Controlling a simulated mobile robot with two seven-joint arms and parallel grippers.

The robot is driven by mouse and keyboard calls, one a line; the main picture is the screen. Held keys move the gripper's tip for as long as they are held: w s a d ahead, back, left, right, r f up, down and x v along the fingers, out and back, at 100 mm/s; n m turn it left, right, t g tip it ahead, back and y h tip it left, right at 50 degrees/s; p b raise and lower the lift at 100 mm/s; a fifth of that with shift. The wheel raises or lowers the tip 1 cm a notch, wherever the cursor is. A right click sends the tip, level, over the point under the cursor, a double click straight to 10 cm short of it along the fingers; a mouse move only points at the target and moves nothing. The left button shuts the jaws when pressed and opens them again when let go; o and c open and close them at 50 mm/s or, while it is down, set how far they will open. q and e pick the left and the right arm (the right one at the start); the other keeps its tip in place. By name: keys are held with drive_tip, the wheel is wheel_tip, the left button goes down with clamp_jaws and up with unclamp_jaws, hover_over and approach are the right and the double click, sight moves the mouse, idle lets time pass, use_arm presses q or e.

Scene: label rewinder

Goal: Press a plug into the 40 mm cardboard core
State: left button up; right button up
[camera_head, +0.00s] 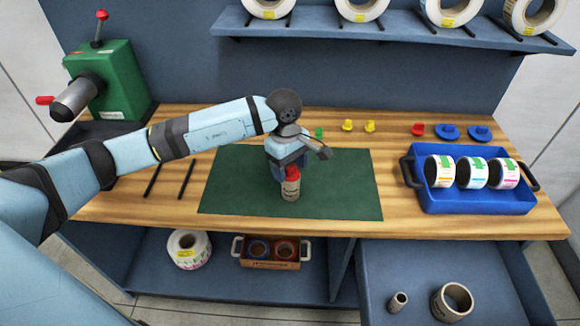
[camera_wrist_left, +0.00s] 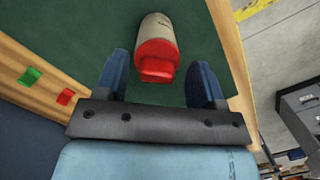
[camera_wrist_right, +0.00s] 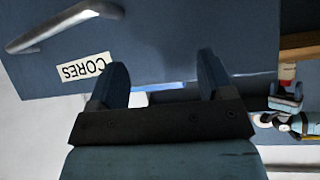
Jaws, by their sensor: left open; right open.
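A cardboard core (camera_head: 290,188) stands on the green mat (camera_head: 345,185) with a red plug (camera_head: 292,171) at its top. In the left wrist view the core (camera_wrist_left: 155,24) and red plug (camera_wrist_left: 157,62) show near the fingers, the plug's raised grip facing the camera. How deep the plug sits is unclear. My left gripper (camera_wrist_left: 161,58) is open just above the plug, its fingers on either side and apart from it. My right gripper (camera_wrist_right: 164,62) is open and empty before a drawer front labelled CORES (camera_wrist_right: 84,67). The core's size cannot be read.
Green (camera_head: 320,132), yellow (camera_head: 347,125), red (camera_head: 417,129) and blue (camera_head: 447,131) plugs lie along the bench back. A blue tray (camera_head: 480,205) holds label rolls at right. An open drawer (camera_head: 420,275) holds two cores. The green rewinder (camera_head: 118,85) stands left.

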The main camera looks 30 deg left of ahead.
use_arm(q)
wheel_tip(320, 180, up, 13)
drive_tip(key=a, duration=0.1)
drive_tip(key=shift+w+a+r+b, duration=0.15)
drive_tip(key=shift+w+a+b, duration=0.1)
drive_tip(key=shift+b, duration=0.05)
